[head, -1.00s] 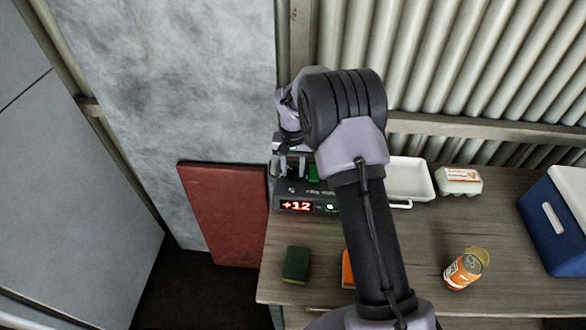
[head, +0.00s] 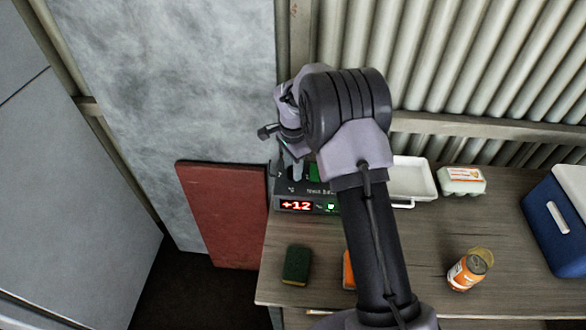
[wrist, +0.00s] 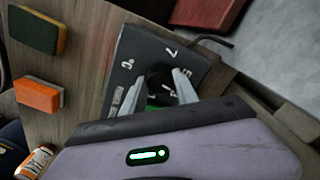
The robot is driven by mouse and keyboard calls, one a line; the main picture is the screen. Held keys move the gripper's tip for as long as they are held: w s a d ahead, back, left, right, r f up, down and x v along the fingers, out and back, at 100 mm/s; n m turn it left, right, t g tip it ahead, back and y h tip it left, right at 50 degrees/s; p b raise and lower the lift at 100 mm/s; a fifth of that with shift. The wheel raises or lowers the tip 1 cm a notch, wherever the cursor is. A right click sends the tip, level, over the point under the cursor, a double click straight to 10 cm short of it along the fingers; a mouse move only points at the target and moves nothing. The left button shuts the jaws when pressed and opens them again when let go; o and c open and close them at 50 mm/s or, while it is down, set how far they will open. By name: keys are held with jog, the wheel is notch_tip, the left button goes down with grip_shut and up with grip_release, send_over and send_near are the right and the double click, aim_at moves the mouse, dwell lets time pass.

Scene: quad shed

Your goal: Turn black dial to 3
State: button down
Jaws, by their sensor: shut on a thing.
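A dark control box (head: 283,188) sits on the bench at its back left corner, with a red display (head: 296,206) reading +12 and a small green display to its right. In the wrist view, the box's top panel (wrist: 128,50) has white marks around a black dial (wrist: 158,74). My gripper (wrist: 159,88) has its two grey fingers on either side of the dial, shut on it. In the head view, my arm hides the dial and part of the box. The dial's pointer is too small to read.
A green sponge (head: 297,265) and a mostly hidden orange sponge (head: 348,270) lie in front of the box. A white tray (head: 424,178), egg carton (head: 462,181), orange can (head: 466,271) and blue cooler (head: 558,225) stand to the right. A red board (head: 222,215) leans at left.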

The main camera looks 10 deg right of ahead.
jog(key=shift+m+b, duration=0.45)
jog(key=shift+m, duration=1.55)
jog(key=c, duration=0.9)
grip_release()
notch_tip(320, 180, up, 18)
jog(key=p, duration=0.6)
jog(key=shift+f, duration=0.25)
